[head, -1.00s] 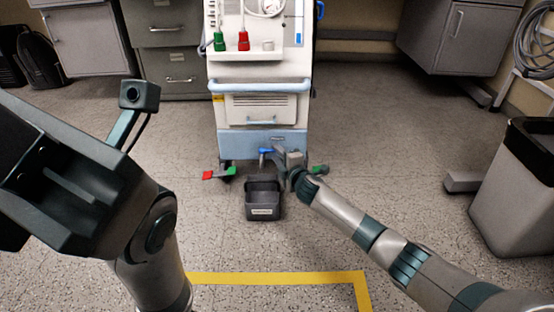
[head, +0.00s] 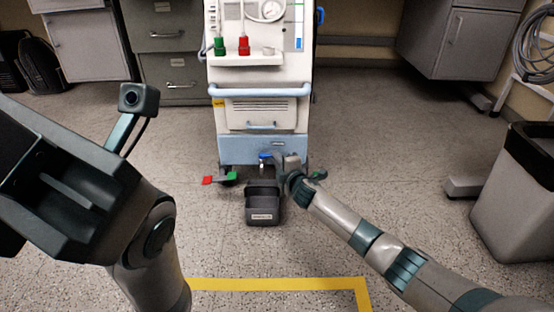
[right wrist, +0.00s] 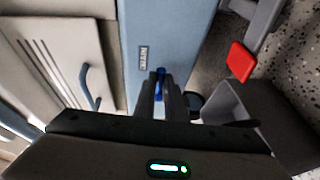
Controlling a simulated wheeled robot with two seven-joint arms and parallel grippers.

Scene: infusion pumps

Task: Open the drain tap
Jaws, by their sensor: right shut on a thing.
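The drain tap has a blue handle (head: 265,156) low on the front of the white and blue machine (head: 262,148). My right gripper (head: 277,160) is at the tap and shut on its handle. In the right wrist view the blue handle (right wrist: 160,84) shows between the two dark fingers (right wrist: 161,95), in front of the light blue panel. In the head view the handle now looks upright. The tap's body is mostly hidden by the fingers. The dark body of my left gripper (head: 70,185) is at the left, its fingertips out of sight.
A dark open bin (head: 263,213) with a white label stands on the floor below the tap. A red pedal (head: 207,180) and green pedals lie beside the machine's base. A grey waste bin (head: 520,205) stands at the right. The floor around the yellow tape (head: 275,284) is clear.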

